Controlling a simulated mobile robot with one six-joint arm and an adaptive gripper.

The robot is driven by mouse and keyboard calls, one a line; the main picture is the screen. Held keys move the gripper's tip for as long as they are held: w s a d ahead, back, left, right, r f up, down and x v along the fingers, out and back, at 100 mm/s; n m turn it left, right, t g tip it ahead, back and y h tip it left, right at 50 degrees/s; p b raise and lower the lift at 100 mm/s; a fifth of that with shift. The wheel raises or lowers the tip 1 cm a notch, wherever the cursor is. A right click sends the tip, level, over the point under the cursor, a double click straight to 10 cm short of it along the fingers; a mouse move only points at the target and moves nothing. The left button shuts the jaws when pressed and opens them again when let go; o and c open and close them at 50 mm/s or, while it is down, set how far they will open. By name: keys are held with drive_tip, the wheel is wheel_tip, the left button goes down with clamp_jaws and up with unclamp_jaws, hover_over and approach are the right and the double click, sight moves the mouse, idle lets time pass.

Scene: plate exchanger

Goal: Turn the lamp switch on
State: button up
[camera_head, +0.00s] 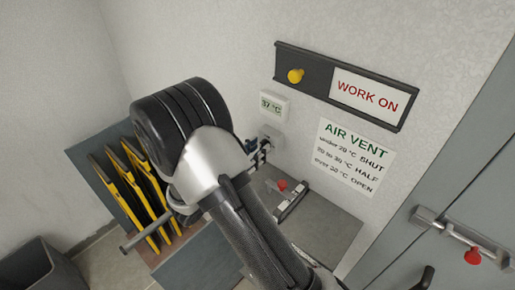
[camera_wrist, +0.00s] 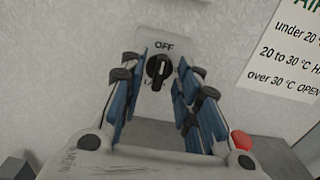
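The lamp switch is a black rotary knob (camera_wrist: 158,70) on a pale plate on the wall, with "OFF" printed above it. The knob's grip bar stands nearly upright, tilted slightly, its upper end towards "OFF". In the head view the switch's pale box (camera_head: 271,135) shows just beyond my gripper (camera_head: 258,154), partly hidden. In the wrist view my gripper (camera_wrist: 161,85) is open, its blue-padded fingers left and right of the knob with a gap on each side. Whether the fingertips reach the knob's depth I cannot tell.
A thermometer (camera_head: 273,104) reading 37 °C hangs above the switch. An AIR VENT sign (camera_head: 355,155) and a WORK ON board (camera_head: 350,87) are to the right. A red knob (camera_head: 282,185) sits below. Yellow-edged plates (camera_head: 130,190) stand left of my arm.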

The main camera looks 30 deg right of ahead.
drive_tip(key=shift+w+d, duration=0.1)
drive_tip(key=shift+d, duration=0.2)
drive_tip(key=shift+c, duration=0.4)
clamp_jaws()
